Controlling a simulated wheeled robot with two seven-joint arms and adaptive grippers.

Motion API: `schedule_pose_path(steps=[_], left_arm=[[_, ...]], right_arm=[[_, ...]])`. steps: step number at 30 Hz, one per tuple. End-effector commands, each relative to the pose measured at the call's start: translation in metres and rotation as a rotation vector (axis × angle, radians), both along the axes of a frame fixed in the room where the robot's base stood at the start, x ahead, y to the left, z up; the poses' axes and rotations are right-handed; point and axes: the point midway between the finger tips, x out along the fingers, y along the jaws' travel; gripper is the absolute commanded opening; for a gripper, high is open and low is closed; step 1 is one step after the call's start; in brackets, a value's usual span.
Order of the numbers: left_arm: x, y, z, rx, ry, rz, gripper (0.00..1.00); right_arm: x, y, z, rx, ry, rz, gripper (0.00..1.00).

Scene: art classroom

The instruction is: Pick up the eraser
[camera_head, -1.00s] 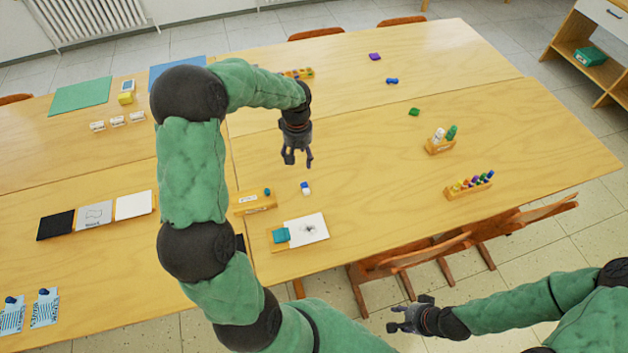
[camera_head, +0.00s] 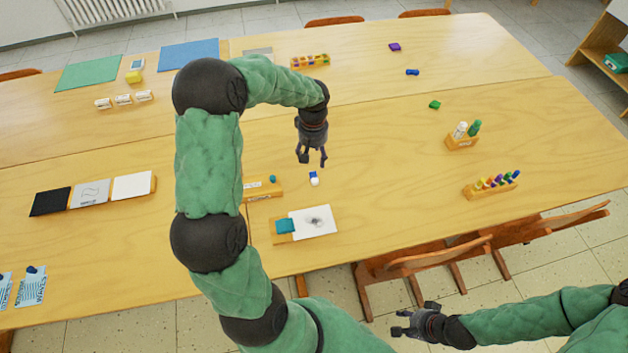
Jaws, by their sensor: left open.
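A small white and blue block that looks like the eraser (camera_head: 314,180) lies on the wooden table. My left gripper (camera_head: 311,163) is open, pointing down, and empty. In the picture its fingertips are just above the eraser, with a small gap; the exact height over the table is hard to judge. My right gripper (camera_head: 399,322) is empty, with its fingers apart, low at the front beyond the table edge.
A wooden holder (camera_head: 262,190) stands left of the eraser. A board with white paper and a teal block (camera_head: 285,226) lies in front. A bottle stand (camera_head: 461,142) and a peg rack (camera_head: 491,190) are at right. The table (camera_head: 380,165) right of the eraser is clear.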

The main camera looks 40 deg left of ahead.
Motion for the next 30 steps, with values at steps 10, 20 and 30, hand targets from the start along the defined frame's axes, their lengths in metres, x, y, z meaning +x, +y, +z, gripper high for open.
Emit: schedule_pose_path(steps=[10, 20, 30], left_arm=[[0.000, -0.001, -0.048, 0.000, 0.003, -0.001, 0.63], [0.002, -0.006, -0.076, -0.001, 0.003, -0.001, 0.63], [0.003, -0.007, -0.103, 0.000, 0.000, 0.000, 0.63]], right_arm=[[0.000, 0.000, -0.015, 0.000, 0.000, 0.000, 0.40], [0.000, 0.000, -0.029, 0.000, 0.000, 0.000, 0.40], [0.000, 0.000, -0.040, 0.000, 0.000, 0.000, 0.40]])
